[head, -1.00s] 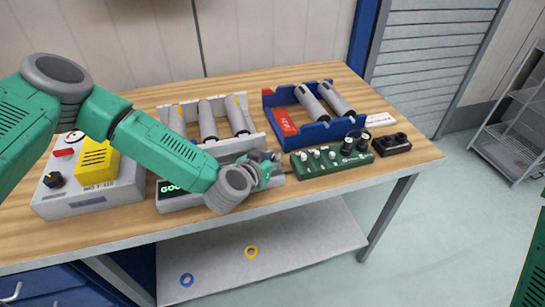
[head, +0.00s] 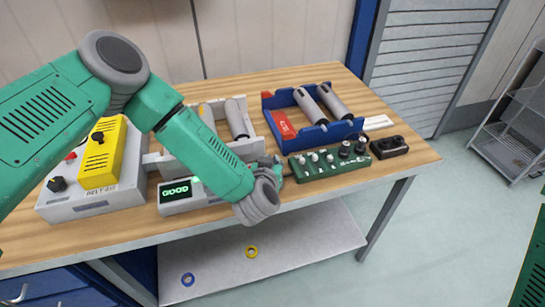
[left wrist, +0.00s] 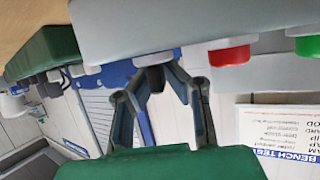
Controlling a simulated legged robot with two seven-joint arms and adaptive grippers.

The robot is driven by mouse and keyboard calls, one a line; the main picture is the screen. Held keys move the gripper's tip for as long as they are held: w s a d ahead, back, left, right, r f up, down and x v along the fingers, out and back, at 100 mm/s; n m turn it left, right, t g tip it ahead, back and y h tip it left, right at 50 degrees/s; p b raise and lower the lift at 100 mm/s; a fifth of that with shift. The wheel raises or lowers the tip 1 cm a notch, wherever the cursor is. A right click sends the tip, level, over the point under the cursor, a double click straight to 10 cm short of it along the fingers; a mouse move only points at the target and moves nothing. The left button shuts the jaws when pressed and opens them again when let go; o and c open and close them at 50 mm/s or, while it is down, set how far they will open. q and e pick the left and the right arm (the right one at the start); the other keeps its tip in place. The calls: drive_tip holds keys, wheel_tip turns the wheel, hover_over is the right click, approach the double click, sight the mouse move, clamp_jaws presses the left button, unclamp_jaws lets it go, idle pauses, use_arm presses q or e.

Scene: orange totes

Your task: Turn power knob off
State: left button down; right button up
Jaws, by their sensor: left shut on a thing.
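A grey tester (head: 195,196) with a lit display reading GOOD lies at the table's front middle. My left gripper (head: 273,166) is at its right end, partly hidden by my own wrist. In the left wrist view the tester's grey body (left wrist: 140,25) fills the top, with a red button (left wrist: 229,55) and a green one (left wrist: 307,46). There, my left gripper (left wrist: 156,76) has its fingertips around a small dark knob (left wrist: 155,78) at the tester's edge. The knob's setting cannot be read. My right gripper is not in view.
A green panel with several knobs (head: 330,160) and a small black block (head: 389,146) stand close on the right. A blue tray (head: 345,130) with grey cylinders is behind. A grey box (head: 90,202) with a yellow unit (head: 103,152) is on the left.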

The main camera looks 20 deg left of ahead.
use_arm(q)
drive_tip(key=n+g+y, duration=0.1)
drive_tip(key=n+y, duration=0.2)
drive_tip(key=y, duration=0.1)
drive_tip(key=shift+s+d+n, duration=0.1)
drive_tip(key=shift+s+n, duration=0.05)
drive_tip(key=shift+n, duration=0.25)
drive_tip(key=n+g+y, duration=0.2)
drive_tip(key=n+y, duration=0.1)
drive_tip(key=shift+f+n+g+b, duration=0.15)
drive_tip(key=shift+n+g+b, duration=0.15)
drive_tip(key=shift+g+b, duration=0.1)
drive_tip(key=n+g+y+b, duration=0.2)
drive_tip(key=n+g+y, duration=0.1)
drive_tip(key=shift+s+a+f+n, duration=0.1)
drive_tip(key=shift+s+a+n, duration=0.1)
drive_tip(key=shift+n, duration=0.1)
drive_tip(key=shift+s+n+g+y+b, duration=0.1)
drive_tip(key=shift+n+g+y+b, duration=0.5)
drive_tip(key=shift+n+g+b, duration=1.15)
drive_tip(key=shift+g, duration=0.25)
